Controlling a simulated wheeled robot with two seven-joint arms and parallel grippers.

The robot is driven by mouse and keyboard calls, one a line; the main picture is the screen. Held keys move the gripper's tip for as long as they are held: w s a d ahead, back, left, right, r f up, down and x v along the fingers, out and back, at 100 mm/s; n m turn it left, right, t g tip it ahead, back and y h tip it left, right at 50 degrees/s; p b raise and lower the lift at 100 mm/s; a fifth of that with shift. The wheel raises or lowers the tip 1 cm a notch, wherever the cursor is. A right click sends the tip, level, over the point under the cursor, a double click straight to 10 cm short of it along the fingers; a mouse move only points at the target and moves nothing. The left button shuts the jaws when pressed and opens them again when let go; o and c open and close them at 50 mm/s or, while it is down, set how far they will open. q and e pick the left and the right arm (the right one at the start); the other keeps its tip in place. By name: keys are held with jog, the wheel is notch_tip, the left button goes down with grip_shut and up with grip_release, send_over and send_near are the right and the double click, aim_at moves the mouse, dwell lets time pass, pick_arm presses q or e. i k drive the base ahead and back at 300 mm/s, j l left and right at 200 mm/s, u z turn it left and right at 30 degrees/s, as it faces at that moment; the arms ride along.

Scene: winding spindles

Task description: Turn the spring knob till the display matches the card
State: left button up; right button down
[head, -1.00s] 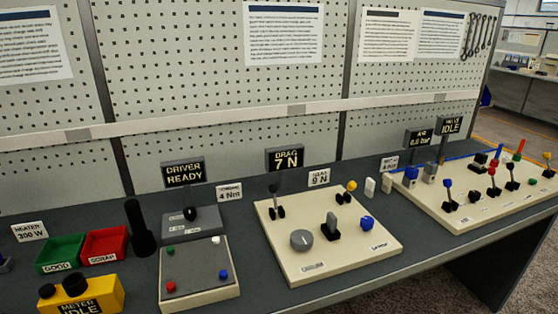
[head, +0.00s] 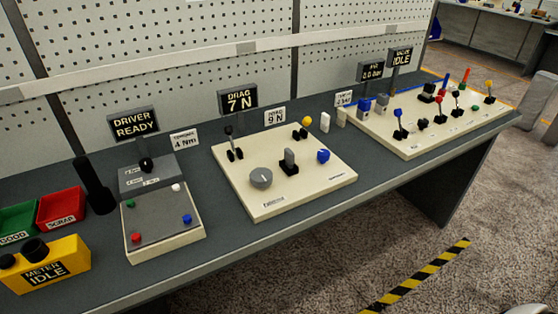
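A grey round knob (head: 261,178) with a pale pointer line sits at the front left of the cream panel (head: 262,207). The label in front of it is too small to read, so I cannot confirm it is the spring knob. The display (head: 237,99) behind this panel reads DRAG 7 N. The white card (head: 275,117) beside the display reads 9 N. Neither of my grippers shows in the head view, and nothing touches the knob.
A driver station (head: 163,241) stands left, with a yellow meter box (head: 46,267) beyond. Another cream panel (head: 425,146) with several levers stands right. Bench is clear in front.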

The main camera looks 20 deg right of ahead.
aim_at(323, 155)
jog(key=i+l, duration=0.15)
jog(key=l, duration=0.3)
jog(key=i+l, duration=0.1)
jog(key=l, duration=0.3)
jog(key=i+l, duration=0.15)
jog(key=l, duration=0.3)
